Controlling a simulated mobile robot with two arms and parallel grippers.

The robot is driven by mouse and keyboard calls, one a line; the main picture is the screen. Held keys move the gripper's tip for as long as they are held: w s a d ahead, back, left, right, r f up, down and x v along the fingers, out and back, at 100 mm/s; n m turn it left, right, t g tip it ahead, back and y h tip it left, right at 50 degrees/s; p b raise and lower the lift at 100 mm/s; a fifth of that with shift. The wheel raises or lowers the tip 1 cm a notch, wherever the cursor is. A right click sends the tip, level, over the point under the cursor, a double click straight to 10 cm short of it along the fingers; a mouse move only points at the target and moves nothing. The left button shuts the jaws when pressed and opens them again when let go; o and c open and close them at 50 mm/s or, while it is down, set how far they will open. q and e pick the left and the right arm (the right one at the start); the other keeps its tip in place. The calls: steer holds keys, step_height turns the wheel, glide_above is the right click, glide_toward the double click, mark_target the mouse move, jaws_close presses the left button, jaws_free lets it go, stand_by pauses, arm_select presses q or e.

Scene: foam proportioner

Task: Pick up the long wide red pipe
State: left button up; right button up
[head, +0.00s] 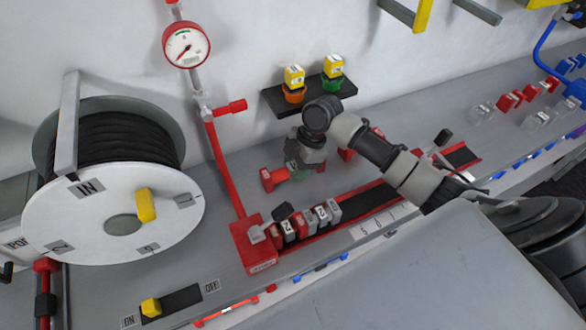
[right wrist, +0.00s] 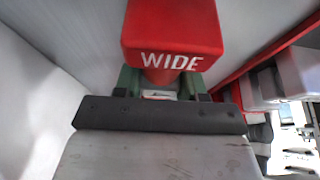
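In the right wrist view, a red block end marked "WIDE" (right wrist: 172,30) is straight ahead of my right gripper (right wrist: 160,88), with a narrower red neck below it. Green pieces stand on both sides of this neck. I cannot tell whether the fingers press on it. In the head view, my right gripper (head: 303,163) points down just above the back of the grey counter. A red pipe piece (head: 273,179) shows at its lower left, with green beside it. The rest of that piece is hidden by the gripper. My left gripper is not in view.
A red tray (head: 262,250) with several grey and red blocks lies in front of the gripper. Left are a hose reel (head: 105,215) and a red standpipe with a gauge (head: 186,45). A black shelf (head: 308,95) with two yellow-topped knobs is on the wall behind.

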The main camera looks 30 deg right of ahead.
steer(key=c, duration=0.6)
steer(key=shift+o, duration=0.2)
steer(key=shift+r, duration=0.1)
steer(key=shift+r+b, duration=0.35)
steer(key=shift+r, duration=0.2)
steer(key=s, duration=0.4)
steer(key=shift+s+f+b, duration=0.1)
steer(key=shift+f+b, duration=0.05)
steer(key=shift+b, duration=0.25)
steer(key=s+r+p, duration=0.2)
steer(key=r+p, duration=0.2)
steer(key=r, duration=0.5)
steer(key=s+r+p, duration=0.3)
steer(key=r+p, duration=0.1)
steer(key=r, duration=0.6)
steer(key=shift+a+r, duration=0.25)
steer(key=shift+r, duration=0.05)
